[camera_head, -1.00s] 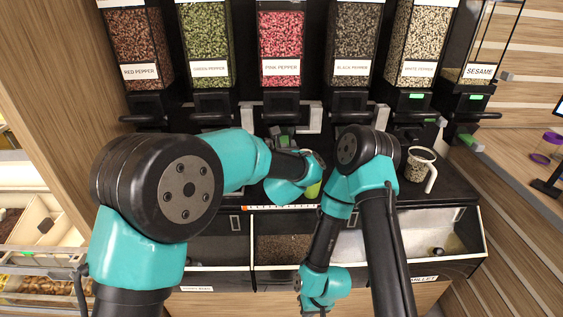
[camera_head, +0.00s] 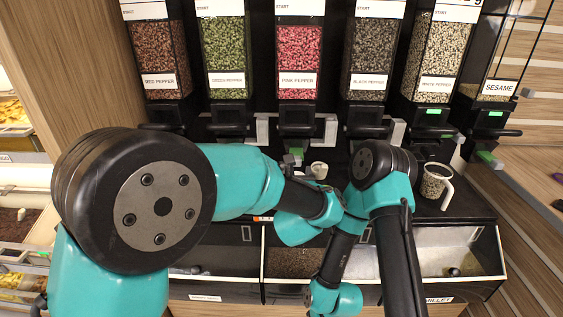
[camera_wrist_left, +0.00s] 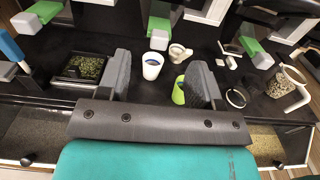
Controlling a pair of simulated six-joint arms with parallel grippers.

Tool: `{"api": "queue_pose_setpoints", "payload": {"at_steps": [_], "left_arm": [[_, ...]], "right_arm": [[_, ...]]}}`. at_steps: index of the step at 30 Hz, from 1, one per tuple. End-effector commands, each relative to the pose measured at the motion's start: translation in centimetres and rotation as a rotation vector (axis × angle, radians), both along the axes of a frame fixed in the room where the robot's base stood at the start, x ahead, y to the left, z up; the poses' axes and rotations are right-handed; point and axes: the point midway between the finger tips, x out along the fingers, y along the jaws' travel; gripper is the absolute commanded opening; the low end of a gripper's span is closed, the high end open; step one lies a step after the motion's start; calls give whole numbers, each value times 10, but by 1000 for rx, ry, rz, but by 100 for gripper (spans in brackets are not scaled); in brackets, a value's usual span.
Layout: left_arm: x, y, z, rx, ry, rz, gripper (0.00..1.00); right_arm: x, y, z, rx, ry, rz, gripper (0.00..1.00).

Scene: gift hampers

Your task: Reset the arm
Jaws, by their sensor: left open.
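My left gripper (camera_wrist_left: 163,82) is open, with its two grey fingers apart in the left wrist view. A white cup with a blue inside (camera_wrist_left: 152,66) and a yellow-green cup (camera_wrist_left: 179,92) show beyond and between the fingers, and neither is gripped. In the head view my left arm reaches in from the left across the counter, and its gripper is mostly hidden behind the arm links. My right arm is folded at the right, its lower link pointing down. Its gripper is out of view.
A mug of pepper (camera_head: 435,184) stands at the right; it also shows in the left wrist view (camera_wrist_left: 283,82). A beige mug (camera_wrist_left: 179,53) stands near the white cup. Pepper dispensers line the back, including pink pepper (camera_head: 299,62). Open bins (camera_head: 292,262) lie along the front.

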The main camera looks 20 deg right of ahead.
Motion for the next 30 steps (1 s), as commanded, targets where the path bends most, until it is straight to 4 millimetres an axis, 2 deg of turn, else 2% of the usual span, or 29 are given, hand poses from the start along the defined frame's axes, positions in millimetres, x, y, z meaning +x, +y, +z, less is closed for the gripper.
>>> {"api": "queue_pose_setpoints", "payload": {"at_steps": [5,8,11,15,20,25,30], "left_arm": [[3,5,-6,29,2,0,60],[11,18,-21,114,7,-1,60],[24,42,-49,270,18,-13,60],[39,91,-104,567,43,-63,60],[43,151,-170,912,75,-175,60],[31,215,-235,1237,99,-347,60],[1,277,-295,1510,99,-582,60]], "right_arm": [[0,0,0,0,0,0,0],[0,0,0,0,0,0,0],[0,0,0,0,0,0,0],[0,0,0,0,0,0,0],[0,0,0,0,0,0,0],[0,0,0,0,0,0,0],[0,0,0,0,0,0,0]]}}
